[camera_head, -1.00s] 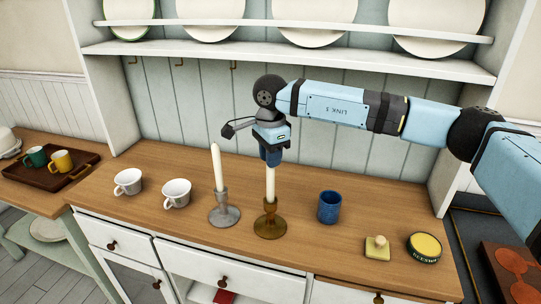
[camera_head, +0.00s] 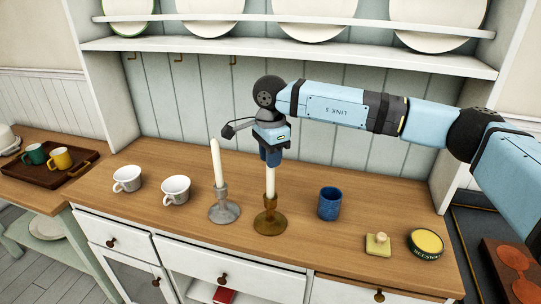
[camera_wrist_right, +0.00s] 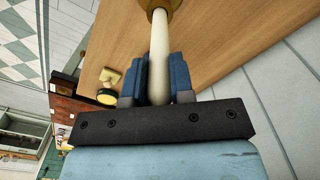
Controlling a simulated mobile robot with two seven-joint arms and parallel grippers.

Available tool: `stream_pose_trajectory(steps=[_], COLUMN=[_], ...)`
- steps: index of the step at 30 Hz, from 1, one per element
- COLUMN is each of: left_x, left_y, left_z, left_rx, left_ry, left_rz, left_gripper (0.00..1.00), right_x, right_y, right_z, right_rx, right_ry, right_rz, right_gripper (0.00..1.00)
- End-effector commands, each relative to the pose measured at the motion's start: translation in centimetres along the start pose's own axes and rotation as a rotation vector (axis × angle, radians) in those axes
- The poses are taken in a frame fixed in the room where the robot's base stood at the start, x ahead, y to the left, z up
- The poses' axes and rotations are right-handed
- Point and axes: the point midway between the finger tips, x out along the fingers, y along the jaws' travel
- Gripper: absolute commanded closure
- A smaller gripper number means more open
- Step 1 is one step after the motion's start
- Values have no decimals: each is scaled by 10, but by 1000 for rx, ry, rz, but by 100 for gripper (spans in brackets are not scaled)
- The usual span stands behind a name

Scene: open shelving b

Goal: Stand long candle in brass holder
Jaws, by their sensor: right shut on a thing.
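The long candle (camera_head: 270,182) is white and upright, its lower end at the cup of the brass holder (camera_head: 270,222) on the wooden counter. My right gripper (camera_head: 270,158) is shut on the candle's upper part from above. In the right wrist view the candle (camera_wrist_right: 159,50) runs between the two blue fingers (camera_wrist_right: 158,82) to the brass holder (camera_wrist_right: 160,5) at the top edge. Whether its base is fully seated in the cup is hard to tell. My left gripper is not in view.
A grey holder (camera_head: 224,210) with another white candle (camera_head: 217,163) stands close left of the brass one. Two white cups (camera_head: 127,179) are further left. A blue cup (camera_head: 329,204), a small yellow block (camera_head: 378,245) and a round tin (camera_head: 426,243) are to the right. Plates line the shelf above.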

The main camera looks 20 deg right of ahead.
Motion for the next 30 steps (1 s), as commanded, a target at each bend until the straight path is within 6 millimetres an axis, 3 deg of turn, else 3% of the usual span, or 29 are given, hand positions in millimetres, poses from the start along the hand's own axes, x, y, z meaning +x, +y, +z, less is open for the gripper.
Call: stream_pose_trajectory(steps=[7, 8, 11, 23, 30], left_x=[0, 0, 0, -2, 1], left_y=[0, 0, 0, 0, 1], left_z=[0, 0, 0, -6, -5], left_rx=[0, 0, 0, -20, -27], left_ry=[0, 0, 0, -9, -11], left_rz=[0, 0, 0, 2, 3], left_gripper=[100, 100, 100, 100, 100], right_x=[0, 0, 0, 0, -48], right_y=[0, 0, 0, 0, -1], right_z=[0, 0, 0, 0, 0], right_rx=[0, 0, 0, 0, 0], right_ry=[0, 0, 0, 0, 0], right_rz=[0, 0, 0, 0, -4], right_gripper=[100, 71, 48, 48, 48])
